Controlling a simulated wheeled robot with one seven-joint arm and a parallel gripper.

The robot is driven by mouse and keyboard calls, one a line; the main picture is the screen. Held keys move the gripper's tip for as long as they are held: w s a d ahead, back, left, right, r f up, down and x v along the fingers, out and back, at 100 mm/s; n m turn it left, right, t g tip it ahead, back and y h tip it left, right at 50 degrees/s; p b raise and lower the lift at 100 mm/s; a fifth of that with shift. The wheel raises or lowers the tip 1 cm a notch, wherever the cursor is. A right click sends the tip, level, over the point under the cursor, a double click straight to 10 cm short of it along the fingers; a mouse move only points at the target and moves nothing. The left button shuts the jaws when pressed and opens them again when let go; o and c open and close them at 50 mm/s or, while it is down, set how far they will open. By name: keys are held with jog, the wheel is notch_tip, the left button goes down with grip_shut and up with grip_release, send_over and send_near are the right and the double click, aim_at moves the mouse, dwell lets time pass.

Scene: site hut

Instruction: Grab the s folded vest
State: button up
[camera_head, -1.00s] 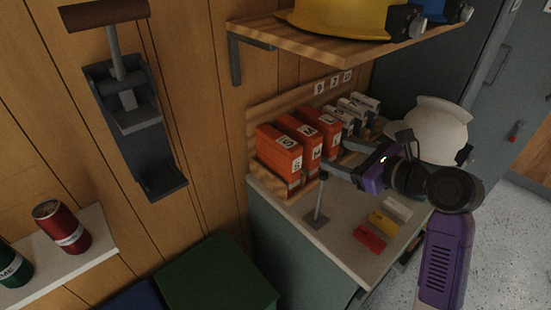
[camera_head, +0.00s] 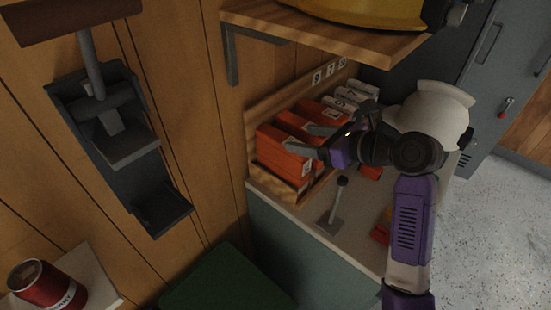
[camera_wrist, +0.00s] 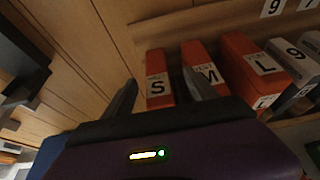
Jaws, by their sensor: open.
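The S folded vest (camera_head: 275,155) is an orange block standing at the near left end of a row in a wooden rack. Its S label shows in the wrist view (camera_wrist: 157,87). The M vest (camera_wrist: 207,74) and the larger L vest (camera_wrist: 246,66) stand to its right, also orange. My gripper (camera_head: 300,138) is open at the vests. In the wrist view my gripper (camera_wrist: 158,77) has one finger left of the S vest and the other in front of the M vest, near the S vest's right side. I cannot tell whether either finger touches.
Grey-white numbered boxes (camera_head: 350,98) continue the row. A small post on a plate (camera_head: 336,202) stands on the counter before the rack. A wooden shelf (camera_head: 300,37) with a yellow helmet (camera_head: 365,12) overhangs the rack. A white helmet (camera_head: 430,110) is behind my arm.

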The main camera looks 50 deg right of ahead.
aim_at(283, 138)
jog(key=x, duration=0.7)
jog(key=shift+w+a+f, duration=0.1)
jog(key=shift+a+f, duration=0.3)
jog(key=shift+f, duration=0.05)
grip_shut()
